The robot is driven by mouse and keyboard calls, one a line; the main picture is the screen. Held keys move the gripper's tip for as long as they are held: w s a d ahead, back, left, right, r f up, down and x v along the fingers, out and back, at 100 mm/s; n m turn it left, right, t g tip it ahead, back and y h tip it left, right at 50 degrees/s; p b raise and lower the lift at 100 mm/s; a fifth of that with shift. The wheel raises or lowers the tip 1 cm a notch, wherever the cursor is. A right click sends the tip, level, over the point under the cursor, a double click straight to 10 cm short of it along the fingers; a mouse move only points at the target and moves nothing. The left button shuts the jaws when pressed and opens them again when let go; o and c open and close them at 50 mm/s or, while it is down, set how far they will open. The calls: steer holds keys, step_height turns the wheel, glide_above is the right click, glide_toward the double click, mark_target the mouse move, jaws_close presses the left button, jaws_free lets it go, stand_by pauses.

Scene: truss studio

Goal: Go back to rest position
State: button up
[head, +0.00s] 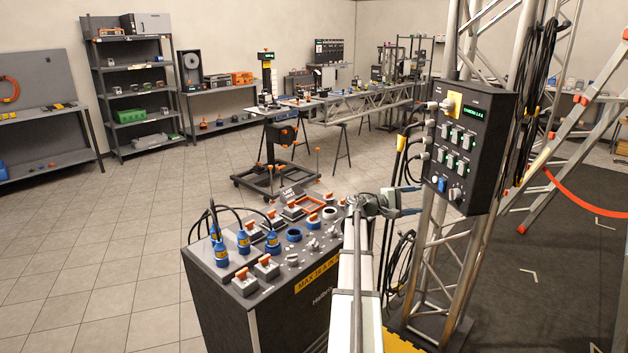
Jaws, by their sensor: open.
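My arm reaches forward from the bottom edge, just right of the console. My gripper (416,200) is at its far end and points right. Its two fingers are spread apart with nothing visible between them. It is in front of the truss and just left of the lower part of the dark control box (463,150). I cannot tell whether a fingertip touches the box. The box has a lit green display, several switches and plugged cables on its left side.
A dark console (250,310) with blue plugs and orange-topped switches stands close on the left of my arm. The metal truss (440,255) with hanging black cables is on the right, with a ladder (575,140) beyond. A wheeled cart (275,175) stands behind. Tiled floor is open at left.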

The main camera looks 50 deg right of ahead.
steer(key=w+a+f+m+t+y, duration=0.1)
steer(key=a+f+m+t+y, duration=0.4)
steer(key=f, duration=0.6)
steer(key=w+a+f+m+t+y, duration=0.1)
steer(key=a+f+y, duration=0.1)
steer(key=a+f, duration=0.6)
steer(key=w+a+f+n+t+y, duration=0.1)
steer(key=w+a+f+t+y, duration=0.15)
steer(key=a+f, duration=0.95)
steer(key=w+a+f+t+y, duration=0.1)
steer(key=w+a+f+y, duration=0.25)
steer(key=a+f, duration=0.8)
steer(key=s+a+f+n+g+y, duration=0.15)
steer(key=a+f, duration=0.35)
steer(key=a, duration=0.6)
steer(key=s+a+f+n+y, duration=0.1)
steer(key=s+a+f+y, duration=0.3)
steer(key=a, duration=0.7)
steer(key=s+a+f+n+g+h, duration=0.2)
steer(key=s+a+f, duration=0.2)
steer(key=s+a, duration=0.2)
steer(key=s+a+f+n+g+h, duration=0.1)
steer(key=s+a+f+n+g, duration=0.1)
steer(key=s+a, duration=0.5)
steer(key=a+f+n, duration=0.1)
steer(key=a+f, duration=0.1)
steer(key=a, duration=0.2)
steer(key=shift+s+a+f+h, duration=0.2)
steer(key=shift+a+f+h, duration=0.05)
steer(key=shift+a+h, duration=0.1)
